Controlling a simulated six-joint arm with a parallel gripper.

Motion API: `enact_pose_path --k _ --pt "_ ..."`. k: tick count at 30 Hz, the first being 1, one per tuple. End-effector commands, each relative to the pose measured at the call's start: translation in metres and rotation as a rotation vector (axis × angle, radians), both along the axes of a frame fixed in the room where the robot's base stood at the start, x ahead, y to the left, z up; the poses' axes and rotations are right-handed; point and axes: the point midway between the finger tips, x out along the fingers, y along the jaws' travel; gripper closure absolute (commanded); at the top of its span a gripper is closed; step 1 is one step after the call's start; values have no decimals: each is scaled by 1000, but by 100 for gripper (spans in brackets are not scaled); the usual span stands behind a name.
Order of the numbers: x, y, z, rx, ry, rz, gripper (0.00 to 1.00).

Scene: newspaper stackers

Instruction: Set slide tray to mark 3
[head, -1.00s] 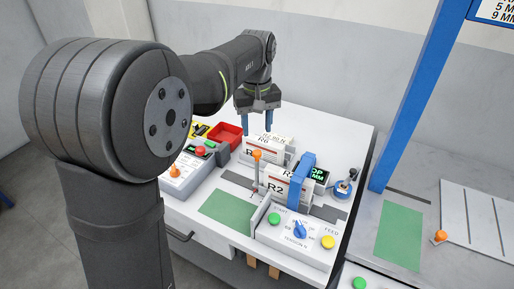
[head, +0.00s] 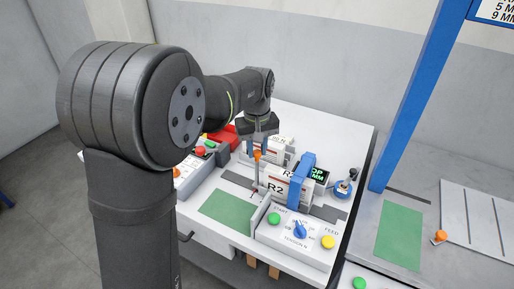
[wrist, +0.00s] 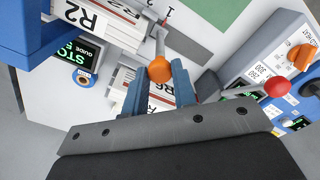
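An orange ball knob (head: 257,155) tops a thin grey post beside the paper stacks. In the wrist view the orange knob (wrist: 159,69) lies between the tips of my two blue fingers or just past them; I cannot tell whether they touch it. My gripper (head: 259,142) is open, with a clear gap between the fingers (wrist: 160,78). Printed marks (wrist: 168,14), with a 1 and a 2 readable, lie on the white surface near the post's foot. The slide tray itself is not clearly distinguishable; a mark 3 is not readable.
A paper stack labelled R2 (head: 275,188) stands by a blue upright (head: 302,178). Another stack (wrist: 160,88) is under my fingers. A control box (head: 296,232) with green and yellow buttons is in front. A red-knobbed lever (wrist: 276,88) is close on the right in the wrist view.

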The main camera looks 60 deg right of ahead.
Motion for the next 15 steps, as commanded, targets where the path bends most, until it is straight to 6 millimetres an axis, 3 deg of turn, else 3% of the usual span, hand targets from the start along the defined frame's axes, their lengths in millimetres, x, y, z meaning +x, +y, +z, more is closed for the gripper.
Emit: enact_pose_path --k 3,8,15 --pt "0 0 0 0 0 0 100" --pt "-2 0 0 0 0 -1 100" --pt "-33 -1 0 1 1 -4 100"
